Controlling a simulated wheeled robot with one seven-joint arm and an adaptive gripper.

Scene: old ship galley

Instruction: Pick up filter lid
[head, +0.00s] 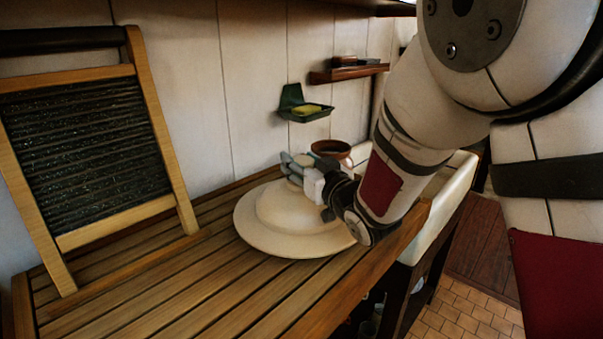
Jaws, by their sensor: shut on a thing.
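The filter lid (272,226) is a wide, round, cream-coloured disc with a raised dome and a small knob on top. It is over the slatted wooden counter, near the counter's front edge. My gripper (295,168) is at the top of the lid, shut on its knob. My arm comes in from the right and hides part of the lid's right side. I cannot tell whether the lid's rim touches the slats.
A washboard (85,140) leans against the wall at the left. A brown pot (331,149) stands behind my gripper. A green soap dish (303,112) and a small wooden shelf (347,73) are on the wall. A pale sink (446,200) is at the right. The slatted counter (150,290) is clear in front.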

